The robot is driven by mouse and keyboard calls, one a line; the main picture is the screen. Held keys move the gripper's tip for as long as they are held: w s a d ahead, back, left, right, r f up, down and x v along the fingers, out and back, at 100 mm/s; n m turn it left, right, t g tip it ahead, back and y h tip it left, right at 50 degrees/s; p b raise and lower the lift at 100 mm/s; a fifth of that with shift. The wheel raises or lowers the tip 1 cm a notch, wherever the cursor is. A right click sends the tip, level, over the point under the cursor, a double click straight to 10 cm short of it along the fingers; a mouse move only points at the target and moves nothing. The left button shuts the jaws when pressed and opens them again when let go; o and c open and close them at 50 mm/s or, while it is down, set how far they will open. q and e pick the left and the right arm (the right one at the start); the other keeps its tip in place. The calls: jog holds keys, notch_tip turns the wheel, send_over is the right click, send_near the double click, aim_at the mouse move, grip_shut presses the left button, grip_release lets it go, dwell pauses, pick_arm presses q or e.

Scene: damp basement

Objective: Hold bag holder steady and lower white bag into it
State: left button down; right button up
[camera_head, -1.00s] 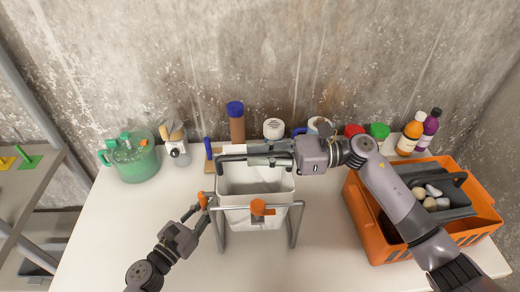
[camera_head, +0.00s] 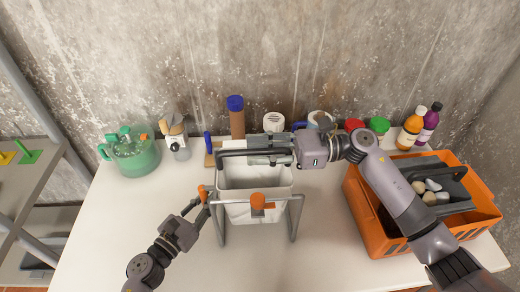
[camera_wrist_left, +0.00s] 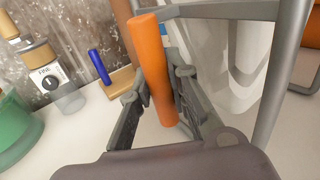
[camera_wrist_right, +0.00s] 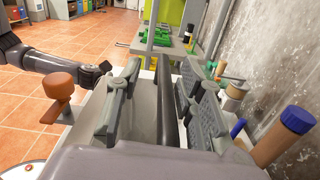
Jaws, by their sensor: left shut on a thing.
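The bag holder (camera_head: 297,222) is a grey metal frame standing on the white table, with an orange handle at its left and an orange knob in front. The white bag (camera_head: 240,212) hangs inside the frame, its mouth open and a dark bar (camera_head: 232,153) along its back rim. My left gripper (camera_head: 204,202) is shut on the orange handle (camera_wrist_left: 152,70) at the holder's left side. My right gripper (camera_head: 268,148) is at the back rim; in the right wrist view its fingers stand apart on either side of the dark bar (camera_wrist_right: 167,100). The bag's bottom is hidden.
An orange crate (camera_head: 375,240) with a grey tray of stones stands at the right, under my right arm. A green pot (camera_head: 135,160), a brown tube with a blue cap (camera_head: 236,118), jars and bottles line the back near the wall. The table's front is mostly clear.

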jog(key=d, duration=1.2)
pick_arm(q)
jog(key=c, duration=1.4)
grip_release()
jog(key=shift+c, duration=0.2)
jog(key=v, duration=1.2)
jog(key=shift+s, duration=0.1)
